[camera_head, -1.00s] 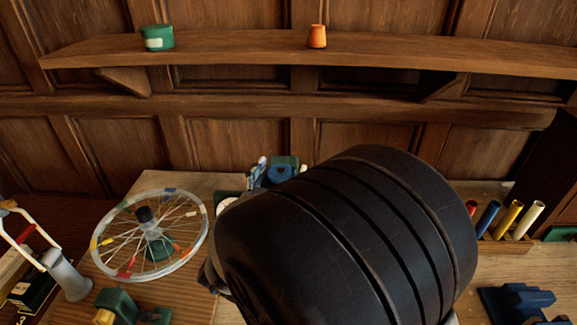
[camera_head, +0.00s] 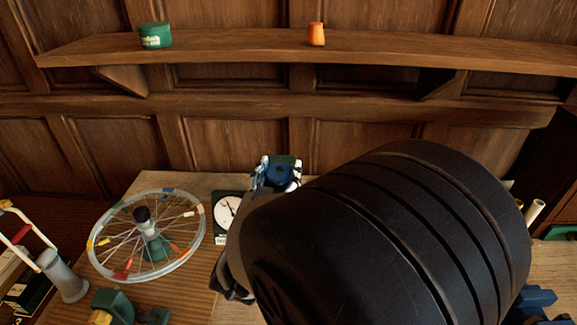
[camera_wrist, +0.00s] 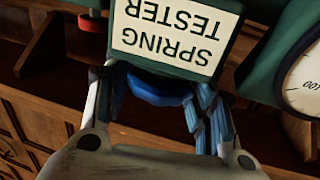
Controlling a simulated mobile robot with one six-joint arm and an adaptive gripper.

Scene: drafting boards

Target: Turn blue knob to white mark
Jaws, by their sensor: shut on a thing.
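The blue knob (camera_head: 280,175) is on the green spring tester (camera_head: 285,160) at the back of the bench. In the wrist view the blue knob (camera_wrist: 158,92) shows below the upside-down "SPRING TESTER" label (camera_wrist: 175,35). My gripper (camera_head: 277,170) is shut on the knob, with a finger on each side; in the wrist view, my gripper (camera_wrist: 160,88) reaches around it. A round white dial (camera_head: 227,212) with a dark needle stands left of my arm. I cannot make out the white mark in either view. My arm hides much of the tester.
A spoked wheel (camera_head: 107,262) stands on the bench to the left. A green vise-like tool (camera_head: 118,304) is in front. A shelf (camera_head: 230,50) above holds a green tin (camera_head: 155,36) and an orange pot (camera_head: 316,35). My arm covers the middle and right.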

